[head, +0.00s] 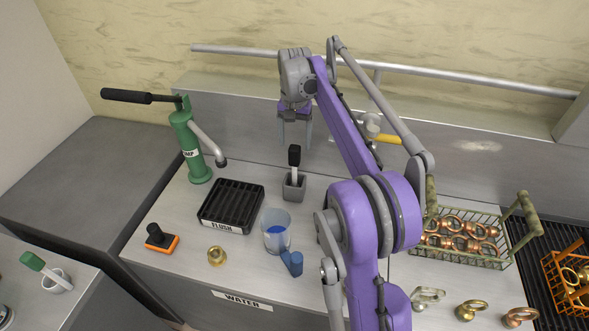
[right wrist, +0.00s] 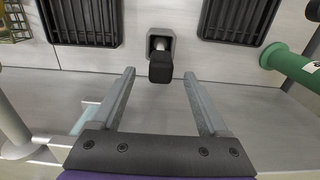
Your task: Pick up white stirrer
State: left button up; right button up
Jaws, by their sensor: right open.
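The white stirrer (head: 294,170) has a black handle and a pale shaft, and stands upright in a small grey square holder (head: 294,189) towards the back of the counter. In the right wrist view, the stirrer's black handle (right wrist: 160,68) shows near the top centre, with its holder (right wrist: 161,37) just beyond. My left gripper is not in view.
A green pump (head: 190,148) is left. A wire basket of copper rings (head: 462,242) is right. A second black tray (right wrist: 80,20) shows in the right wrist view.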

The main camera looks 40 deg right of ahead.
aim_at(295, 156)
notch_tip(295, 156, down, 7)
jog(key=shift+w+d+r, duration=0.1)
jog(key=shift+w, duration=0.05)
dwell(0.4)
grip_shut()
